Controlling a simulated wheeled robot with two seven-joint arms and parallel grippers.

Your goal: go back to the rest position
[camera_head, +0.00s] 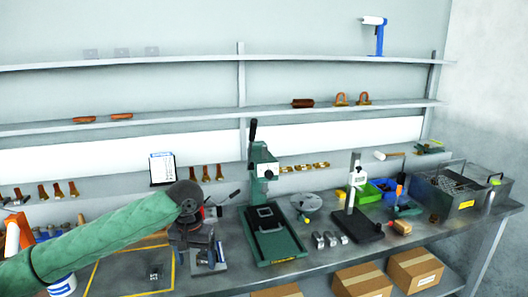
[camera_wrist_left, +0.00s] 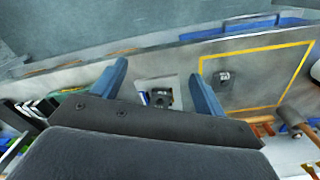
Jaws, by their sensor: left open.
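My left arm in its green sleeve comes in from the left in the head view. My left gripper (camera_head: 193,240) points down over the bench, left of the green press (camera_head: 263,170). In the left wrist view its two blue fingers (camera_wrist_left: 158,75) are spread apart with nothing held between them. Beyond the fingers, a small dark fixture on a pale square plate (camera_wrist_left: 160,92) shows in the gap. My right gripper is in neither view.
The grey bench (camera_head: 310,262) carries a yellow-outlined area with a small metal part (camera_head: 153,274), a black-based stand (camera_head: 358,226), a green bin (camera_head: 368,194) and a grey metal box (camera_head: 462,190). Shelves (camera_head: 200,116) line the wall behind. Cardboard boxes (camera_head: 415,270) sit below.

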